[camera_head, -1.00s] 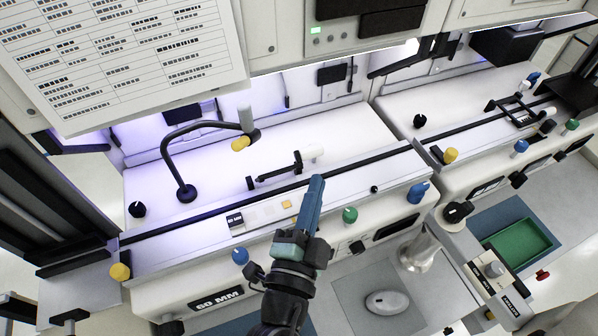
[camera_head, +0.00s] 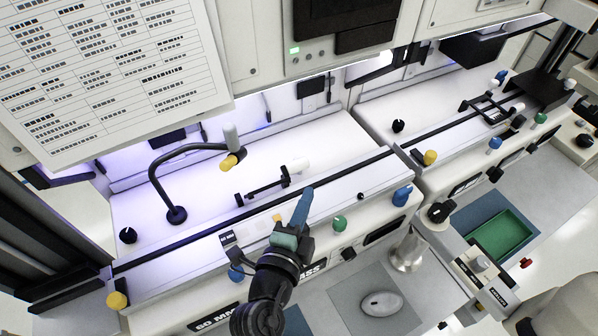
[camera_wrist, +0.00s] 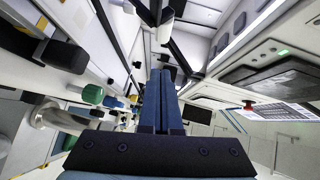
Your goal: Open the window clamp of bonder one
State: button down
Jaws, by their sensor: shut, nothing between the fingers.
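I cannot tell for certain which bonder is number one. My gripper (camera_head: 308,190) has its blue fingers together and empty. In the wrist view the closed fingers (camera_wrist: 160,75) point away down the machine row; I cannot surely pick out the clamp there.
A black bent arm with a grey-and-yellow end (camera_head: 185,150) rises left of the clamp. A black rail (camera_head: 240,215) runs along the deck's front. Blue (camera_head: 402,195) and green (camera_head: 339,223) knobs stick out in front. A second bonder with a black frame (camera_head: 488,108) stands at right.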

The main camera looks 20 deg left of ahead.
aim_at(305, 167)
jog(key=shift+w+a+f+p, duration=0.25)
jog(key=shift+w+a, duration=0.3)
jog(key=shift+w, duration=0.2)
jog(key=shift+w+a+f+p, duration=0.1)
jog(key=shift+w+a+p, duration=0.1)
jog(key=shift+w+a, duration=0.5)
jog(key=shift+w+a+f+p, duration=0.25)
jog(key=shift+w+a, duration=0.2)
jog(key=shift+w, duration=0.4)
